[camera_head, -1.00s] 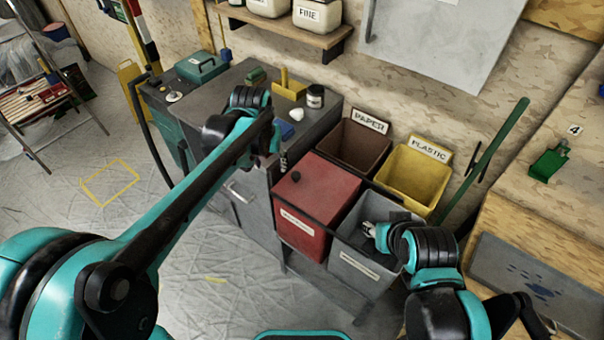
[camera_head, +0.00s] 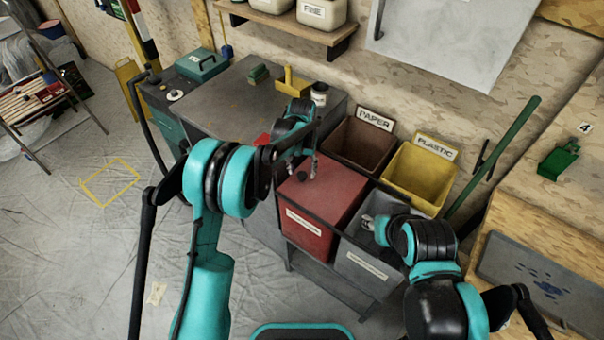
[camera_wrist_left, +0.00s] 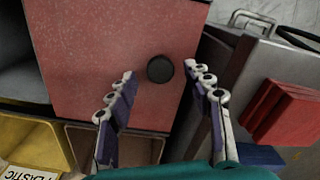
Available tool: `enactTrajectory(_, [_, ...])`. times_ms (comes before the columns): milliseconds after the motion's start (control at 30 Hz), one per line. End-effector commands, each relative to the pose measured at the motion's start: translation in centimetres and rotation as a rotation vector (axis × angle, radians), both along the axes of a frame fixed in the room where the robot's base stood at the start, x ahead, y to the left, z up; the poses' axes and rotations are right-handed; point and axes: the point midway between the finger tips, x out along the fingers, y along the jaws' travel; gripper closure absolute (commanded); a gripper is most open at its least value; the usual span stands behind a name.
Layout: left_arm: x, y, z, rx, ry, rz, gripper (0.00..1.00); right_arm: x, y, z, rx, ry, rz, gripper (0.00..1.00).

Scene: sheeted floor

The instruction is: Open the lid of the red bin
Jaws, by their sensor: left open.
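The red bin (camera_head: 305,234) stands at the front left of a group of bins, its flat red lid (camera_head: 335,185) closed. A round black knob (camera_head: 301,176) sits near the lid's left side. My left gripper (camera_head: 302,166) is open above the lid by the knob. In the left wrist view the knob (camera_wrist_left: 160,69) shows between the two spread fingertips (camera_wrist_left: 160,78), with nothing held; the height gap is hard to judge. My right gripper (camera_head: 369,222) is over the grey bin; its fingers are too small to tell open from shut.
The grey bin (camera_head: 362,265) is right of the red one. The brown paper bin (camera_head: 347,160) and yellow plastic bin (camera_head: 420,180) stand behind. The grey workbench (camera_head: 215,105) lies left, with a red block (camera_wrist_left: 283,112) near its edge in the wrist view.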

Motion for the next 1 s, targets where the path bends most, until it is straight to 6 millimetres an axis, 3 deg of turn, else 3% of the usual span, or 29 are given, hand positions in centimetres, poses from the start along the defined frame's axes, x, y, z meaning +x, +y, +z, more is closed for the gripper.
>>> enactTrajectory(133, [0.0,0.0,-1.4,0.0,0.0,0.0,0.49,0.0,0.0,-0.5,0.0,0.0,0.0,0.6])
enactTrajectory(433, [0.0,0.0,-1.6,0.0,-0.001,0.0,0.49,0.0,0.0,-0.4,0.0,0.0,0.0,0.6])
enactTrajectory(467, [0.0,0.0,-1.6,0.0,-0.001,0.0,0.54,0.0,0.0,-0.4,0.0,0.0,0.0,0.6])
enactTrajectory(633, [0.0,0.0,-1.6,0.0,-0.001,0.0,0.99,0.0,0.0,-0.4,0.0,0.0,0.0,0.6])
enactTrajectory(867, [-0.2,-0.2,-1.6,0.0,-0.001,-0.001,1.0,0.0,0.0,-0.5,0.0,0.0,0.0,0.6])
enactTrajectory(1000, [-1.1,-1.5,-1.6,-0.001,0.0,-0.002,1.0,0.0,0.0,-0.5,0.0,0.0,0.0,0.6])
